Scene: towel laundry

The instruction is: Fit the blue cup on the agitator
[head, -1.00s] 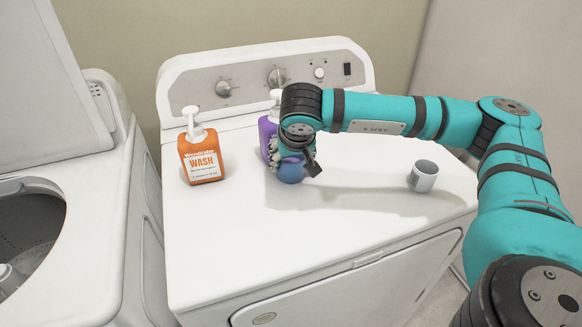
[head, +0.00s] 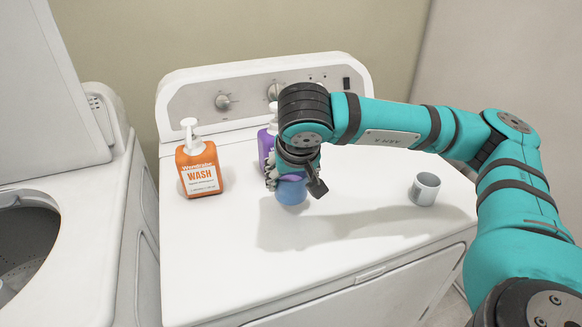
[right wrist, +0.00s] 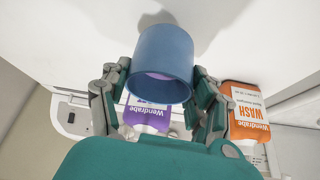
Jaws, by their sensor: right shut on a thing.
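The blue cup (head: 292,191) is in my right gripper (head: 293,172), over the middle of the white dryer top. In the right wrist view the cup (right wrist: 161,52) sits between the two fingers (right wrist: 160,88), with its open mouth facing the camera. Something purple shows inside its rim. I cannot tell whether its base touches the dryer. The washer tub (head: 28,232) is open at the far left; a small pale part at the picture's edge may be the agitator, mostly cut off. My left gripper is not in view.
An orange WASH pump bottle (head: 199,170) stands left of the cup. A purple pump bottle (head: 266,146) stands behind my gripper, partly hidden. A grey-white mug (head: 424,188) is at the right of the dryer top (head: 225,250). The front left of the top is clear.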

